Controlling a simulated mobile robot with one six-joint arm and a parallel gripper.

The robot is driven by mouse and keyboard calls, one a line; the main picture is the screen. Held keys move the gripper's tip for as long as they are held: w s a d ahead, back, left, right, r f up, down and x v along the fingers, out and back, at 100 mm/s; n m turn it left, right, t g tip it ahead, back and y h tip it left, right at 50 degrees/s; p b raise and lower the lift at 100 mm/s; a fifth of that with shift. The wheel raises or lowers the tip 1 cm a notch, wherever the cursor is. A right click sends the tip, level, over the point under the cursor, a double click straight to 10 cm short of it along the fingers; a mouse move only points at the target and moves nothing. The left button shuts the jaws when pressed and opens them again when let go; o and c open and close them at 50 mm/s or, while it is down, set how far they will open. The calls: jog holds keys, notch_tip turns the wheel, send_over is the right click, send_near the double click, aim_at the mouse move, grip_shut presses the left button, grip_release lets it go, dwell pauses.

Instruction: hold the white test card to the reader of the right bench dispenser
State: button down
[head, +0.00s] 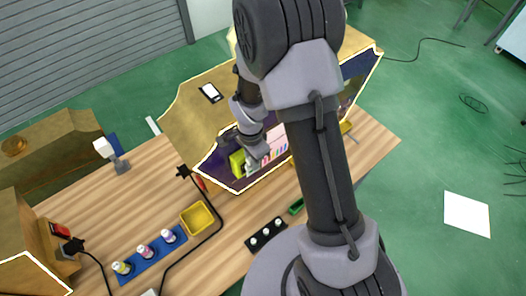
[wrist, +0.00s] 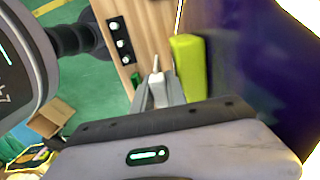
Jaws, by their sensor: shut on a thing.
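The right bench dispenser (head: 185,118) has gold sides, a dark purple front and a bright outline. Its purple front also fills the right of the wrist view (wrist: 250,70). My gripper (head: 251,168) is low in front of this dispenser. In the wrist view my gripper (wrist: 157,84) is shut on a small white piece (wrist: 157,92), likely the test card, mostly hidden between the fingers. A yellow-green block (wrist: 188,65) stands just right of the fingers, and also shows in the head view (head: 237,163). I cannot tell whether the card touches the dispenser, and cannot make out the reader.
A yellow tray (head: 197,218), a blue strip with bottles (head: 150,258) and a black strip with white knobs (head: 265,235) are on the wooden bench (head: 95,190). Black cables cross it. Another outlined dispenser (head: 25,270) is at lower left. A white sheet (head: 467,214) lies on the floor.

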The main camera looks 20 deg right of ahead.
dwell(0.3)
jog(key=s+d+b, duration=0.3)
jog(key=s, duration=0.6)
jog(key=shift+s, duration=0.25)
